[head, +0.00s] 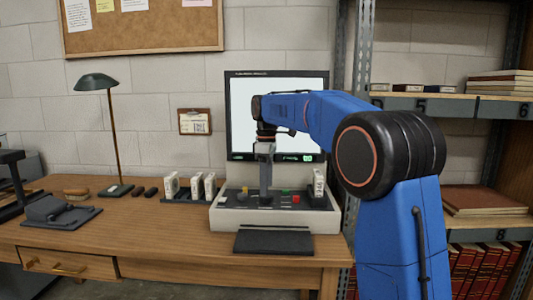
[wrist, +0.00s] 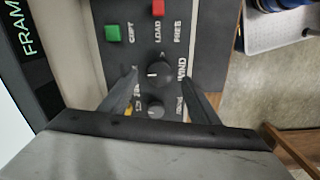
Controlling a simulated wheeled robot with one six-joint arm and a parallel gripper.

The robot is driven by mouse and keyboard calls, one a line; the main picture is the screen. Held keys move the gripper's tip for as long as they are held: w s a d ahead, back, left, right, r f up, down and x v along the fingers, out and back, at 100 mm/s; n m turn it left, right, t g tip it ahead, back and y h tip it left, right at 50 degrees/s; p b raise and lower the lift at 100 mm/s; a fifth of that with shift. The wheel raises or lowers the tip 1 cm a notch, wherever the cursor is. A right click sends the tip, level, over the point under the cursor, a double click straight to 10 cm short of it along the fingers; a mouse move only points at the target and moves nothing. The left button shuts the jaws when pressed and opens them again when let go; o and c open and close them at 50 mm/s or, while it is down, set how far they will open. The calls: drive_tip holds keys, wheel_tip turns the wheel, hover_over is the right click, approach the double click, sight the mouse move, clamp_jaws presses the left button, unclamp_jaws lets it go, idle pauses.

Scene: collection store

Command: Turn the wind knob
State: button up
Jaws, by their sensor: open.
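The wind knob (wrist: 159,73) is a round black knob with a light pointer mark, beside the printed word WIND on the dark panel in the wrist view. My gripper (wrist: 158,76) is open, and its two fingers show on either side of this knob with gaps between. I cannot tell how far the fingertips are above the panel. In the head view my gripper (head: 265,202) points down over the control panel of the reader console (head: 225,221); the knob cannot be made out there.
A second black knob (wrist: 154,108) lies nearer my palm, with a yellow button (wrist: 128,112) beside it. Green (wrist: 113,33) and red (wrist: 158,7) buttons are farther off. The monitor (head: 236,117) stands behind my gripper, and white boxes (head: 197,186) stand left of the console.

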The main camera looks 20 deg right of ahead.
wheel_tip(320, 180, up, 14)
idle(0.5)
drive_tip(key=shift+r, duration=0.1)
drive_tip(key=s+d+f+m+t, duration=0.1)
drive_tip(key=s+d+f+m, duration=0.2)
drive_tip(key=s, duration=0.8)
drive_tip(key=s+d+f+m+t, duration=0.1)
drive_tip(key=s+f+m, duration=0.3)
drive_tip(key=s, duration=0.8)
drive_tip(key=s+d+f+m+t, duration=0.2)
drive_tip(key=s+f+m, duration=0.3)
drive_tip(key=s+f, duration=1.6)
wheel_tip(320, 180, down, 2)
drive_tip(key=shift+d+f+m+t, duration=0.15)
drive_tip(key=shift+f+m+t, duration=0.15)
drive_tip(key=shift+t, duration=0.1)
drive_tip(key=shift+s+r, duration=0.1)
